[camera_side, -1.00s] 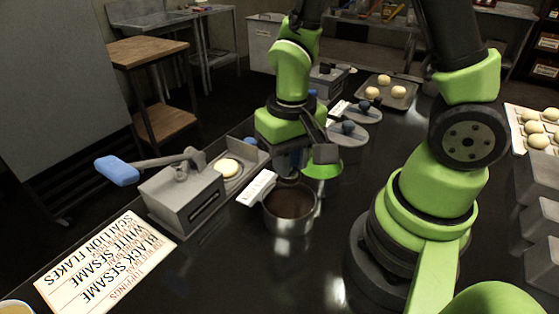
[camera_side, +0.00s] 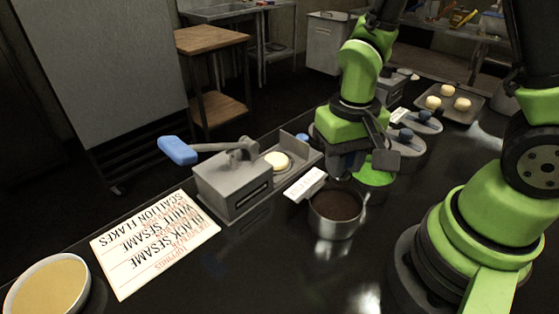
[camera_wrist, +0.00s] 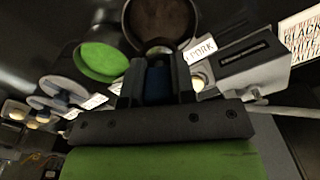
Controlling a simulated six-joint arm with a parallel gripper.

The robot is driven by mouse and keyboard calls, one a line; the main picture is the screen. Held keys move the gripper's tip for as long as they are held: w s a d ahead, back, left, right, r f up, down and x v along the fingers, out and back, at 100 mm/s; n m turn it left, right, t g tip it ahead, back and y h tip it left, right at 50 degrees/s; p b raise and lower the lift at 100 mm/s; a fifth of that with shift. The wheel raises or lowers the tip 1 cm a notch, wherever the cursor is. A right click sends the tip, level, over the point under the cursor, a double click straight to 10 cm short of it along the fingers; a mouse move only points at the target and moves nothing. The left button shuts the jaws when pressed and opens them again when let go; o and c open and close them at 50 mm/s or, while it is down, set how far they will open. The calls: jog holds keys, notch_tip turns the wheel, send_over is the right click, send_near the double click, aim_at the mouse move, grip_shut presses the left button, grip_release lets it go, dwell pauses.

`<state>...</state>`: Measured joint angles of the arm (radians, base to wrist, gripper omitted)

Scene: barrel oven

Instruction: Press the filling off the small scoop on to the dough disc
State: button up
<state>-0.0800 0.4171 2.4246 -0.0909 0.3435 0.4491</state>
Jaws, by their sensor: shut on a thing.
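My gripper (camera_side: 347,163) is just behind and above the rim of a steel pot (camera_side: 335,228) of dark filling (camera_side: 338,203). In the wrist view my gripper (camera_wrist: 157,75) is shut on a blue handle (camera_wrist: 158,82), which appears to be the small scoop's. The pale dough disc (camera_side: 277,161) lies flat on the grey press's tray, left of my gripper. In the wrist view the dough disc (camera_wrist: 198,80) shows only partly, beside the fingers.
The grey press (camera_side: 232,185) has a raised blue-ended lever (camera_side: 178,150). A label card (camera_side: 305,184) stands between press and pot. A green-filled bowl (camera_side: 376,172) and blue-knobbed grey lids (camera_side: 418,122) stand to the right. A topping sign (camera_side: 155,240) and yellow bowl (camera_side: 48,288) are front left.

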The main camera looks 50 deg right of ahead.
jog(key=w+d+f, duration=0.1)
jog(key=w+d, duration=0.2)
jog(key=w, duration=1.6)
send_over(276, 159)
jog(key=shift+f, duration=3.05)
jog(key=shift+f, duration=0.6)
notch_tip(276, 159, up, 7)
